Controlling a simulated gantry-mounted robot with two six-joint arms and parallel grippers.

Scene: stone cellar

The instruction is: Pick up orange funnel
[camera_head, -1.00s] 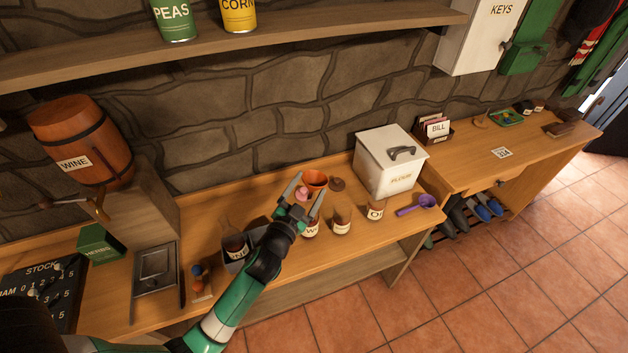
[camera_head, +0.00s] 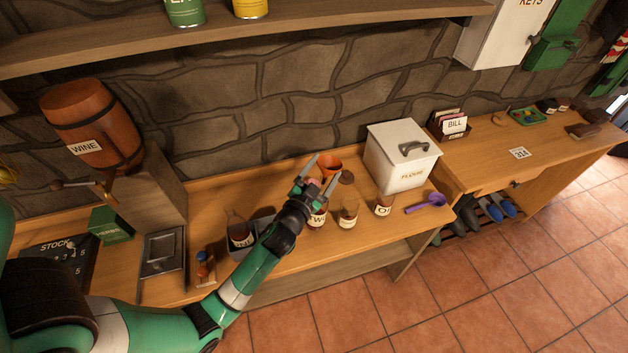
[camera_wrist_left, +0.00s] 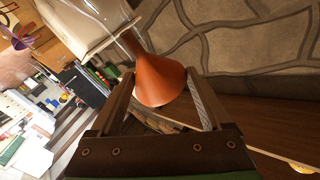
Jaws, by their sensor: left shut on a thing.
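The orange funnel (camera_head: 331,162) shows just behind the fingers of my left gripper (camera_head: 327,168) in the head view, above the wooden counter. In the left wrist view the orange cone (camera_wrist_left: 160,78) fills the space between the two fingers of my left gripper (camera_wrist_left: 163,95). The fingers are apart by the cone's width and shut on it. Part of the funnel is hidden by the fingers in the head view. My right gripper is in neither view.
A white flour bin (camera_head: 400,160) and purple scoop (camera_head: 425,203) are to the right. A stone wall rises behind, with a shelf (camera_head: 230,35) above.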

